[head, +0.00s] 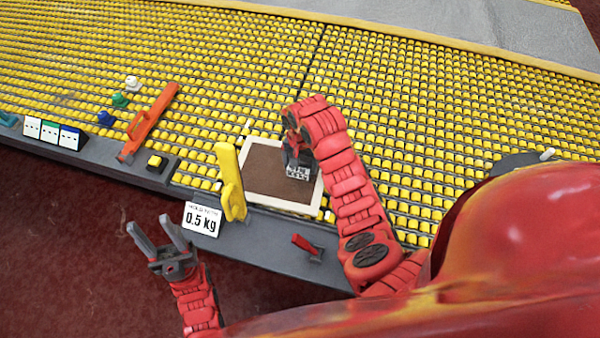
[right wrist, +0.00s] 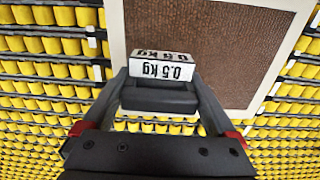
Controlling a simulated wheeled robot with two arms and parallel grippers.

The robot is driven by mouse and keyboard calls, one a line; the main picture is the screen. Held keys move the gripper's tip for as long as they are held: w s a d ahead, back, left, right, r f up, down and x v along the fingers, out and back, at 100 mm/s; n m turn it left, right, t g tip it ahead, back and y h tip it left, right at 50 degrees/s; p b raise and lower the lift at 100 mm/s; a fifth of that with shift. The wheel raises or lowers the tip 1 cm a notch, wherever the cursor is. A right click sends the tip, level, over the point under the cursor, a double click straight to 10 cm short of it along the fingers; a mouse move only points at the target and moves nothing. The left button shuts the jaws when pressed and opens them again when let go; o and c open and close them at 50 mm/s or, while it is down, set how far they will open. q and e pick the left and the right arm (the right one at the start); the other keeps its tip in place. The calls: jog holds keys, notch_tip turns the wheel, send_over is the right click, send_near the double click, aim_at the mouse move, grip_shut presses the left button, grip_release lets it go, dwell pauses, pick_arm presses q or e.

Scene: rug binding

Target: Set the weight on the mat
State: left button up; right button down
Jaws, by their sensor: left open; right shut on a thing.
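The mat is a brown square with a pale border (head: 255,185). It lies on the yellow-studded surface and also shows in the right wrist view (right wrist: 225,45). The weight (head: 299,173) is a small block with a white face and a black part, marked 0.5 kg in the right wrist view (right wrist: 150,68). My right gripper (head: 296,160) is shut on the weight, which shows over the right part of the mat. I cannot tell whether it touches the mat. My left gripper (head: 153,232) is open and empty, in front of the grey edge, apart from the weight.
A yellow upright piece (head: 230,180) and a 0.5 kg sign (head: 202,219) stand left of the mat. A red lever (head: 307,246) sits on the grey edge in front. An orange bar (head: 150,122) and small coloured knobs (head: 120,100) are farther left.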

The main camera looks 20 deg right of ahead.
aim_at(300, 170)
jog(key=shift+f, duration=0.5)
jog(key=shift+f+p, duration=0.4)
jog(key=shift+f, duration=1)
grip_release()
jog(key=shift+r, duration=0.15)
